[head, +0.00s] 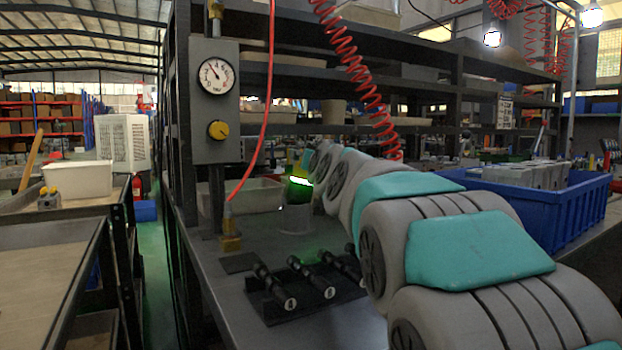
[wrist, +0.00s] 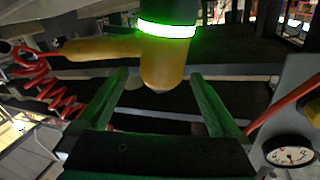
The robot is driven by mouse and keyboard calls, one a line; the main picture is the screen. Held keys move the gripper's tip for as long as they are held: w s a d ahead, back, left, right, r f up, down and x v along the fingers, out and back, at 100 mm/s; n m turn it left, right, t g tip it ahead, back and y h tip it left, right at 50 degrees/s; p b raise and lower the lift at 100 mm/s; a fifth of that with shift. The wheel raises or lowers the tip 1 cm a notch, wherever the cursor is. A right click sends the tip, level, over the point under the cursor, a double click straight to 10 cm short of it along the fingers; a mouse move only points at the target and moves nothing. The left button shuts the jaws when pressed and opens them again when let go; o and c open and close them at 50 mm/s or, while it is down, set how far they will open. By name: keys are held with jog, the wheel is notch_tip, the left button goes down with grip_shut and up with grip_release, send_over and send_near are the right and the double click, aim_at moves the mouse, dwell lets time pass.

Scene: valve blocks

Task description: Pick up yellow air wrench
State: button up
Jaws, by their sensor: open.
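The yellow air wrench (head: 306,160) stands at the middle of the bench, with a glowing green ring and a dark lower body above a grey round stand (head: 297,217). My arm partly hides it in the head view. The wrist view appears upside down against the head view. There the wrench's yellow end (wrist: 161,66) faces my gripper, and its yellow handle reaches left. My gripper (wrist: 159,78) is open, with one finger on each side of the yellow end. I see no clear contact. The fingers cannot be made out in the head view.
A black rack (head: 305,293) with numbered black tools lies on the bench in front. A gauge box (head: 216,100) is on the left post. A red coiled hose (head: 362,85) hangs above my arm. A blue crate (head: 540,210) stands on the right. Shelves are behind.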

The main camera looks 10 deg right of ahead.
jog(key=shift+w+a+f, duration=0.1)
jog(key=shift+w+f, duration=0.05)
jog(key=shift+w, duration=1.75)
jog(key=shift+c, duration=0.2)
grip_shut()
